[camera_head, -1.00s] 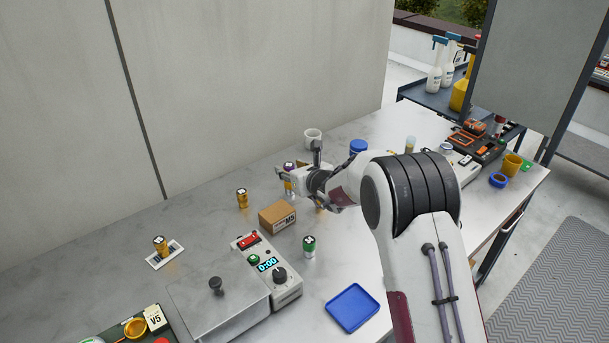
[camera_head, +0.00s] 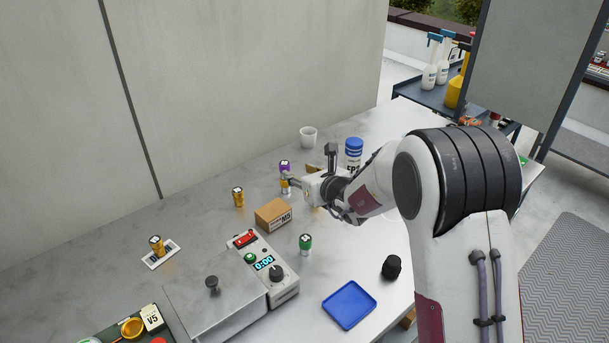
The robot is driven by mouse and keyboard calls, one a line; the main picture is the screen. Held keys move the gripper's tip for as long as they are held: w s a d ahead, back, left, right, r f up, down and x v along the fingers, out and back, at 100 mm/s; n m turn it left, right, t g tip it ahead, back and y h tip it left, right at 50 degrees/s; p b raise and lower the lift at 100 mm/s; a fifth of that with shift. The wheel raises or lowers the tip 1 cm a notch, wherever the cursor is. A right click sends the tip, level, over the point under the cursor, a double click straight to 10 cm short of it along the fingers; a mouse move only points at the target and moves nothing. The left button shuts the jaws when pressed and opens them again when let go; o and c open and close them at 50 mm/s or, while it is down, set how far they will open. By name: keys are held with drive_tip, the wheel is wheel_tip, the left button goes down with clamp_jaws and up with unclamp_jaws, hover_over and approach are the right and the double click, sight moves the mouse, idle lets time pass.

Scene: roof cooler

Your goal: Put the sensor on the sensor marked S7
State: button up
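A purple-topped sensor (camera_head: 284,167) stands upright towards the back of the table, its lower part partly behind my fingers. My gripper (camera_head: 288,183) reaches in from the right, its fingertips at this sensor's body; whether they are closed on it is too small to tell. A gold sensor (camera_head: 238,198) stands to the left. Another gold sensor (camera_head: 157,247) stands at a white marked card (camera_head: 172,250) on the far left. A green-and-white sensor (camera_head: 305,246) stands nearer the front. I cannot read an S7 mark on any of them.
A brown box marked M5 (camera_head: 272,216) stands just in front of the gripper. A timer unit (camera_head: 283,287) and metal-lidded box (camera_head: 200,290) fill the front left. A blue tray (camera_head: 349,306), black knob-like item (camera_head: 392,267), white mug (camera_head: 308,136) and blue-lidded jar (camera_head: 353,152) stand around.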

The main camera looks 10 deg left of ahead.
drive_tip(key=shift+v, duration=1.15)
drive_tip(key=s+a+r+n+g+y, duration=0.1)
drive_tip(key=s+r+n+g+y, duration=0.15)
drive_tip(key=s+r+n, duration=0.75)
drive_tip(key=s+d+r+n+g, duration=0.1)
drive_tip(key=s+r+n, duration=0.15)
drive_tip(key=s, duration=0.35)
drive_tip(key=s+d+r+n+g, duration=0.1)
drive_tip(key=s+r+n, duration=0.1)
drive_tip(key=s+n, duration=0.3)
drive_tip(key=s+d+f+n+h, duration=0.2)
drive_tip(key=s+d+n+h, duration=0.3)
drive_tip(key=s+d, duration=0.7)
drive_tip(key=s+d+f+n+g+h, duration=0.1)
drive_tip(key=s+d+n+h, duration=0.4)
drive_tip(key=s+d, duration=0.6)
drive_tip(key=shift+s+d+f+n, duration=0.35)
drive_tip(key=shift+d+f+n, duration=0.35)
drive_tip(key=shift+n, duration=0.15)
